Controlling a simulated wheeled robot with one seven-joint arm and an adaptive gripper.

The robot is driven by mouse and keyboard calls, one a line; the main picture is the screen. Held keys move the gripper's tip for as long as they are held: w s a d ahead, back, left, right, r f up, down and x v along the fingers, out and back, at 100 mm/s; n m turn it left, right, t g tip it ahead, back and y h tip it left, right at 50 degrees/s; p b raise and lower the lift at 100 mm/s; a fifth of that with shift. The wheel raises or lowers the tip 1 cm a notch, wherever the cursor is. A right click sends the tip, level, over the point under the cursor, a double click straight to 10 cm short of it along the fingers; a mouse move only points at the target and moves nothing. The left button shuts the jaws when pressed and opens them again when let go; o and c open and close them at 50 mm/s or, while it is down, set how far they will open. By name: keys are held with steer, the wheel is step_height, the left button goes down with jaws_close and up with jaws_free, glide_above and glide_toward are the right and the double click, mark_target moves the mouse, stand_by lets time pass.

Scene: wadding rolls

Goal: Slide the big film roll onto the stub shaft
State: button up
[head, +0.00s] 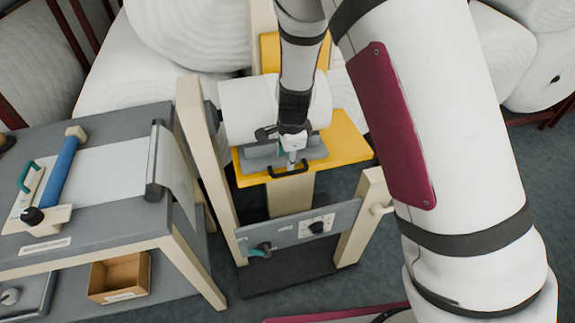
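The big film roll (245,108) is white and lies on its side in a grey cradle (262,158) on a yellow platform (350,146). A dark round part (211,117) shows between the roll's left end and a tall cream post (194,130); I cannot tell whether it is the stub shaft or whether the roll touches it. My gripper (290,150) is at the roll's near side, just above the cradle and a dark handle (288,170). My wrist covers part of the roll. The fingers are too small to tell open from shut or whether they touch anything.
A grey worktable (95,235) with a blue roller (60,172) and white sheet stands left. A grey panel (300,236) with knobs crosses below the platform, beside a shorter cream post (362,215). Large white rolls (190,30) fill the back.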

steer(key=shift+s+r, duration=0.25)
steer(key=shift+r, duration=0.85)
steer(key=shift+s+r, duration=0.2)
steer(key=shift+r, duration=0.9)
steer(key=s+d+r+n+t+y, duration=0.1)
steer(key=s+d+r+n, duration=0.3)
steer(key=r, duration=0.5)
steer(key=s+d+r+n+y, duration=0.1)
steer(key=s+d+r+n, duration=0.15)
steer(key=s+r, duration=0.4)
steer(key=s+d+r+n+t+h, duration=0.1)
steer(key=s+d+r+n, duration=0.2)
steer(key=s, duration=0.5)
steer(key=s+d+r+n+t+h, duration=0.1)
steer(key=s+d+r+n, duration=0.3)
steer(key=s+r+n, duration=0.2)
steer(key=shift+s+r, duration=0.45)
steer(key=shift+s, duration=0.6)
steer(key=shift+n, duration=0.25)
